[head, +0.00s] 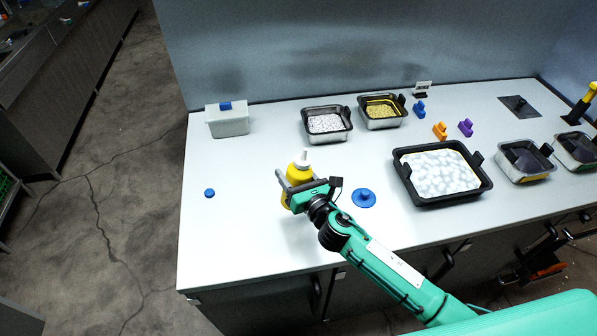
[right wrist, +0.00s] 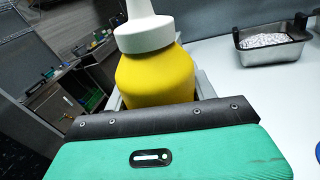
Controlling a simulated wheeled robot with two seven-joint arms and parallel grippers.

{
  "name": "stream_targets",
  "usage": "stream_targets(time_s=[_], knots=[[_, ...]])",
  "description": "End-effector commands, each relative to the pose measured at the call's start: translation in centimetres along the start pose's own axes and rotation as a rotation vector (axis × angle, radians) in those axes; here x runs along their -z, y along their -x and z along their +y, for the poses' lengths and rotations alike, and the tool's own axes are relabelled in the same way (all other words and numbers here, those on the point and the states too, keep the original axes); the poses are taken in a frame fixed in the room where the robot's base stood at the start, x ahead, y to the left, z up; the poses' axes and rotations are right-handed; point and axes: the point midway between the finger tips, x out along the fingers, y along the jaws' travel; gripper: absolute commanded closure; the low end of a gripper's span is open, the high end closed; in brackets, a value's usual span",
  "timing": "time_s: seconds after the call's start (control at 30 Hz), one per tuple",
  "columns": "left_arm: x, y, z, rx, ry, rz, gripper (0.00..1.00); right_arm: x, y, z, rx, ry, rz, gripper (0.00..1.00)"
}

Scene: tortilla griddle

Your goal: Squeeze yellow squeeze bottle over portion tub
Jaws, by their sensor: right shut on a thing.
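My right gripper (head: 289,190) is shut on the yellow squeeze bottle (head: 299,172). The bottle is upright with its white nozzle pointing up, and in the right wrist view the yellow body (right wrist: 155,78) fills the space beyond my gripper (right wrist: 155,108). Its lower part is hidden, so I cannot tell whether it touches the counter. No tub is under the nozzle. I cannot tell for sure which container is the portion tub; a pale grey tub (head: 229,124) with a blue piece on top stands at the back left. My left gripper is not in view.
Metal pans of white bits (head: 325,123) and yellow bits (head: 380,110) stand at the back. A black-rimmed tray (head: 484,183) is at the right, with dark-filled pans beyond. A blue knobbed lid (head: 364,197) lies beside my right arm. A small blue cap (head: 209,193) lies on the clear left counter.

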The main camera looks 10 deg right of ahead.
Motion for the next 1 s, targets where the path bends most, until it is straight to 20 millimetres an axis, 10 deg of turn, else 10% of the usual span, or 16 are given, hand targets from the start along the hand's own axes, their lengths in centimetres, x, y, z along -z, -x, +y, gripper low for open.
stream_targets(time_s=[0.57,1.0], knots=[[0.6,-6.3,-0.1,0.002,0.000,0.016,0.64,2.9,0.0,6.5,-0.002,-0.841,-0.003,0.98],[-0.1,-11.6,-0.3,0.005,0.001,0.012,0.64,6.5,0.1,6.6,-0.003,-1.222,-0.002,0.98]])
